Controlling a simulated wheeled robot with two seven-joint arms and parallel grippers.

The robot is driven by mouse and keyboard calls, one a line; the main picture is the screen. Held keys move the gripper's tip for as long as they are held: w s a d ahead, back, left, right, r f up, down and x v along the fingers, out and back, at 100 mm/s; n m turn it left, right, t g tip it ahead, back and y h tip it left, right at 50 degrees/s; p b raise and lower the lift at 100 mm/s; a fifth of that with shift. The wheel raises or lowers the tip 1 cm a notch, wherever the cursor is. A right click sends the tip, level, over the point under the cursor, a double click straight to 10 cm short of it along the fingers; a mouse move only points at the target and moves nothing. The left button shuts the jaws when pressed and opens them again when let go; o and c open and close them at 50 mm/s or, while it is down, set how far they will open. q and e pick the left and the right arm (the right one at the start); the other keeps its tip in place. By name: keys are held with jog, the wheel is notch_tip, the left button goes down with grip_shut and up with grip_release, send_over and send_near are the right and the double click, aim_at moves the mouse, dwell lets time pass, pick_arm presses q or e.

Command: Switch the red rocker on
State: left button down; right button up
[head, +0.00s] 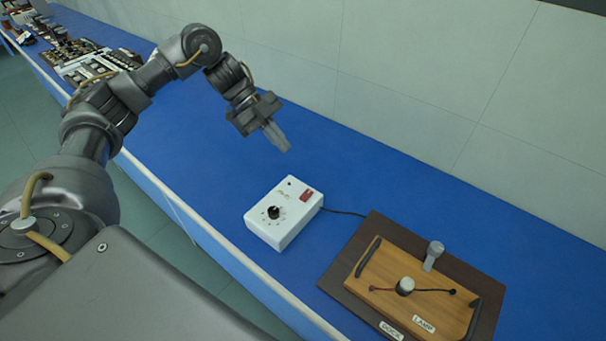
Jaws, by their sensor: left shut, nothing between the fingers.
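The red rocker (306,195) is a small red switch on the top face of a white control box (270,228), near its right edge. The box also has a black knob (274,212) with dial marks and a small dark spot near its far corner. The rocker's position, on or off, is too small to tell. My left gripper (285,147) is shut and empty. It hangs above the blue bench, up and to the left of the box, apart from the rocker. My right gripper is not in view.
A wooden lamp board (385,286) with handles and labels reading LAMP and DOCK sits on a dark base (343,270) at the right. A cable runs from the box towards it. Equipment (85,62) stands at the far left. The blue bench (215,170) is clear around the box's left; a wall stands behind.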

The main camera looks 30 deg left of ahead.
pick_arm(q)
jog(key=p, duration=0.3)
send_over(307, 189)
jog(key=f, duration=0.6)
jog(key=shift+s+f, duration=0.35)
jog(key=shift+f, duration=0.05)
jog(key=f, duration=0.3)
jog(key=shift+w+f, duration=0.15)
jog(key=shift+w, duration=0.15)
jog(key=shift+f+p, duration=0.3)
jog(key=shift+f, duration=0.15)
jog(key=shift+a, duration=0.1)
